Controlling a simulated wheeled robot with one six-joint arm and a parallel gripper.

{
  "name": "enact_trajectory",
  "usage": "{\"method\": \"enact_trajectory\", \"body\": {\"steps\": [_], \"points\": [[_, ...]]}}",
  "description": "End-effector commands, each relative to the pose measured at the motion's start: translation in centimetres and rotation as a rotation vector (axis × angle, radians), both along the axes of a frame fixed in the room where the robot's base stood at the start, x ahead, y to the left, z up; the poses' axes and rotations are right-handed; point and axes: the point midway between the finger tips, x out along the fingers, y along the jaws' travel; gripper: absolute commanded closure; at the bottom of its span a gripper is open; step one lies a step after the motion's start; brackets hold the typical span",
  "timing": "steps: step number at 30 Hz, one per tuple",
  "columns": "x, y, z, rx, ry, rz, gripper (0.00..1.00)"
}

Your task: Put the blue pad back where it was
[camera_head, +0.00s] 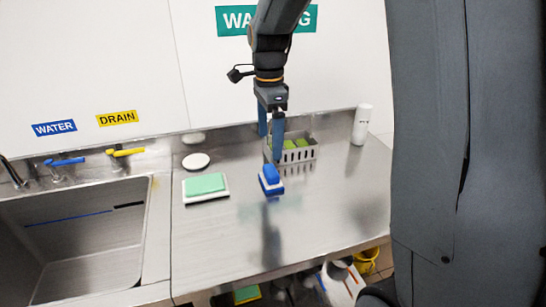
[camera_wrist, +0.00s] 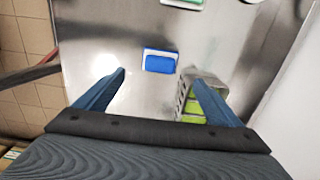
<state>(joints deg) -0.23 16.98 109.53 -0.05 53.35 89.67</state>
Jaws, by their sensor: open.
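The blue pad (camera_head: 271,174) sits on the steel counter, with a white layer showing under its blue top. It also shows in the wrist view (camera_wrist: 159,62), blue with a white edge. My gripper (camera_head: 270,146) hangs pointing down above the counter, near the pad and beside the grey slotted basket (camera_head: 305,155). In the wrist view my gripper (camera_wrist: 155,73) is open and empty. The pad lies just beyond the gap between the fingertips, apparently apart from both. The basket (camera_wrist: 183,101) is close to the right finger and holds green pads (camera_wrist: 193,107).
A green pad (camera_head: 204,183) lies on a white holder (camera_head: 190,199) to the left. A round white disc (camera_head: 196,161) lies behind it. A white bottle (camera_head: 362,124) stands back right. The sink (camera_head: 85,245) is at left. The counter's front (camera_head: 225,250) is clear.

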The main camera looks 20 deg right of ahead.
Motion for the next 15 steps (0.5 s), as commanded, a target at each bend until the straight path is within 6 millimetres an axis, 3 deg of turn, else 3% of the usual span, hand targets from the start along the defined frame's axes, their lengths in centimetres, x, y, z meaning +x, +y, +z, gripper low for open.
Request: {"method": "enact_trajectory", "body": {"steps": [5, 15], "points": [[-2.0, 0.0, -0.9, 0.000, -0.008, 0.163, 0.12], [-10.1, -0.1, -5.1, -0.023, -0.050, 0.854, 0.12]]}}
